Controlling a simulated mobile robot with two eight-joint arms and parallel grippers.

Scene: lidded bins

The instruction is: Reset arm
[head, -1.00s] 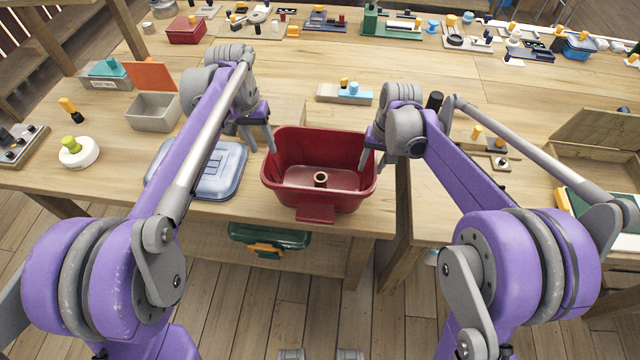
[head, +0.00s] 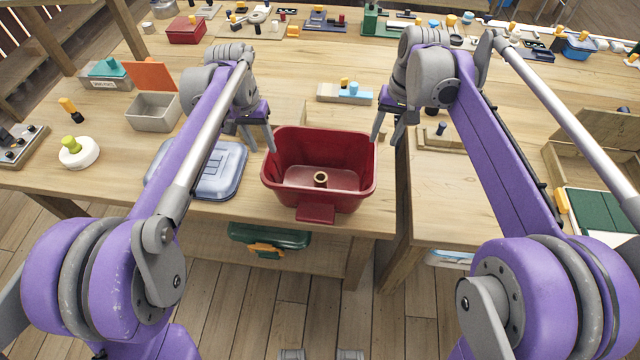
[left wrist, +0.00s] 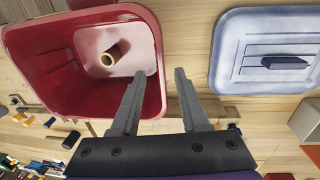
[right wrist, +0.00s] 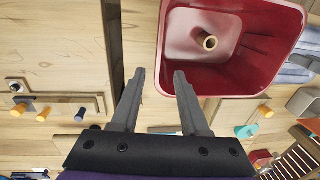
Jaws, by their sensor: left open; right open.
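My left gripper (head: 257,140) is open and empty at the left rim of the red bin (head: 318,213). In the left wrist view its fingers (left wrist: 160,85) are apart, one over the bin's edge and one beside it. My right gripper (head: 386,133) is open and empty, above and just right of the bin's back right corner. In the right wrist view its fingers (right wrist: 158,80) are apart, with the bin (right wrist: 245,85) beyond them. A small tan ring-shaped piece (head: 320,178) stands on the bin's floor.
A blue-grey lid (head: 212,175) lies left of the bin. A grey box with an orange lid (head: 152,112) stands further left. A block with blue and yellow parts (head: 345,94) lies behind the bin. An open wooden box (head: 590,150) stands at right. A gap separates the two tables.

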